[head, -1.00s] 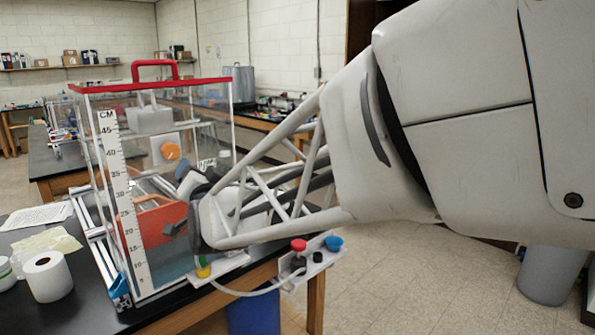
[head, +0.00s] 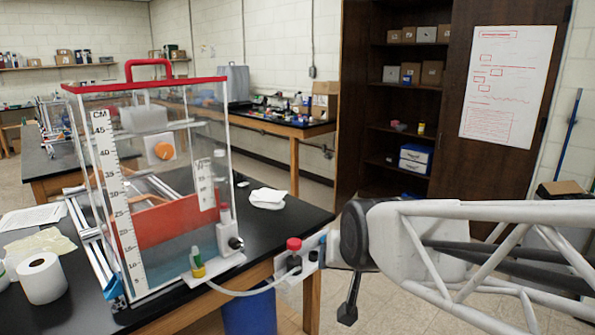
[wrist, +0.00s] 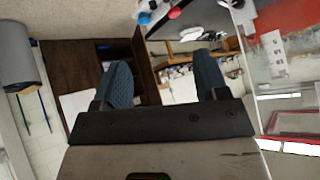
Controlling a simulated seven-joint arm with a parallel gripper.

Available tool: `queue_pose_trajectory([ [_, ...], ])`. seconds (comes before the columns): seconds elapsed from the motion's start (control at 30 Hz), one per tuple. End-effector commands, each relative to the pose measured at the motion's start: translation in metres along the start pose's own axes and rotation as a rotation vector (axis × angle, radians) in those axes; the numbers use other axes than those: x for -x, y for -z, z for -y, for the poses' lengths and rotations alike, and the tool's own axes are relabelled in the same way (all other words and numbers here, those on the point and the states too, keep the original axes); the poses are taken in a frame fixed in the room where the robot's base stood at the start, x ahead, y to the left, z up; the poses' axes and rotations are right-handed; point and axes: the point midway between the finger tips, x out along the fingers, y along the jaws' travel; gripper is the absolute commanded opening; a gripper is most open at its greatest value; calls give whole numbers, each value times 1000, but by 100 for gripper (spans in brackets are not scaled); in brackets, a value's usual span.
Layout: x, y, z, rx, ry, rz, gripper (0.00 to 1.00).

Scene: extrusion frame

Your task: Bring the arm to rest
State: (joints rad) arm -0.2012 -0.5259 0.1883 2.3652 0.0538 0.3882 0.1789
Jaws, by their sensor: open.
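My gripper (head: 345,268) is at the lower right of the head view, to the right of the clear tank and in front of the table's right corner. It appears apart from the tank. The white lattice of my arm runs from it to the right edge. In the wrist view my gripper (wrist: 164,82) shows two dark blue padded fingers spread wide, with nothing between them. Part of the gripper is hidden behind its own housing in the head view.
The clear tank (head: 180,240) with a red-rimmed top stands on the black table (head: 262,222). A red-capped fitting (head: 293,245) is close left of my gripper, with a pale hose running from it. Floor right of the table looks clear.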

Motion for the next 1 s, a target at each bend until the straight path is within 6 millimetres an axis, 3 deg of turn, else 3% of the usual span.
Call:
queue_pose_trajectory([
  [0.2,35,-63,-55,17,-102,206,67],
  [0.4,64,-114,-86,23,-159,373,67],
  [0.5,74,-131,-94,22,-174,428,67],
  [0.7,82,-144,-100,22,-184,473,67],
  [1.0,82,-144,-100,22,-183,473,67],
])
